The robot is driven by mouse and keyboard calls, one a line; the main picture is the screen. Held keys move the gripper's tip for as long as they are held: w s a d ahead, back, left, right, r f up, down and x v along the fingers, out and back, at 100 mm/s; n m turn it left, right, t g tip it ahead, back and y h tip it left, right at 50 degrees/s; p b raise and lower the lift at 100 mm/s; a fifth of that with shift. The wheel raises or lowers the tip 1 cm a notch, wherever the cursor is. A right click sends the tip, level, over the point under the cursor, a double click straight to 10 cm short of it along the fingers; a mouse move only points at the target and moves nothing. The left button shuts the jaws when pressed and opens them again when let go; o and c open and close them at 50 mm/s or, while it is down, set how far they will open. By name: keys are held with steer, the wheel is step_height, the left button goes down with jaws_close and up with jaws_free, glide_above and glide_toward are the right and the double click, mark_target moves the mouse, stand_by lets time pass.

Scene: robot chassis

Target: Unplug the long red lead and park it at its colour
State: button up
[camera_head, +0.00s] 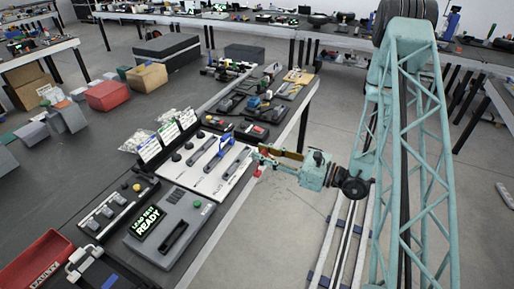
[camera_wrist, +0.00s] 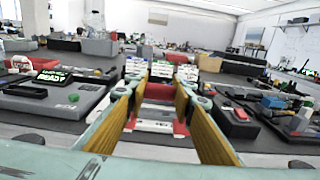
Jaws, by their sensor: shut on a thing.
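My gripper (camera_head: 256,156) is at the right edge of a white panel (camera_head: 196,179) on the bench. In the wrist view its yellow-padded fingers (camera_wrist: 154,92) are on either side of a red piece, which I take to be the red lead (camera_wrist: 158,91), and are shut on it. In the head view, only bits of red (camera_head: 263,170) show beside the fingers. I cannot tell whether the lead's ends are in a socket. The panel carries dark slots and black knobs, with a blue piece (camera_head: 225,136) near its far edge. Several labelled cards (camera_head: 168,133) stand behind it.
A grey tester (camera_head: 190,220) reading "LEAD TEST READY" stands in front of the panel. A box with switches (camera_head: 104,212) and a red bin (camera_head: 35,262) are at left. Small tools and dark trays (camera_head: 240,103) lie beyond the panel. Open floor is at right.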

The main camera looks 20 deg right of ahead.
steer(key=shift+s+d, duration=0.2)
steer(key=shift+s, duration=0.5)
steer(key=shift+r, duration=0.1)
steer(key=w+a+r+m+t+h, duration=0.3)
steer(key=w+r+m+t+h, duration=0.2)
steer(key=w+r+h, duration=0.3)
steer(key=shift+w+a+r+m, duration=0.15)
steer(key=shift+w+r+m, duration=0.35)
steer(key=shift+w+r, duration=1.2)
steer(key=shift+w+f, duration=0.5)
steer(key=shift+s+a, duration=0.1)
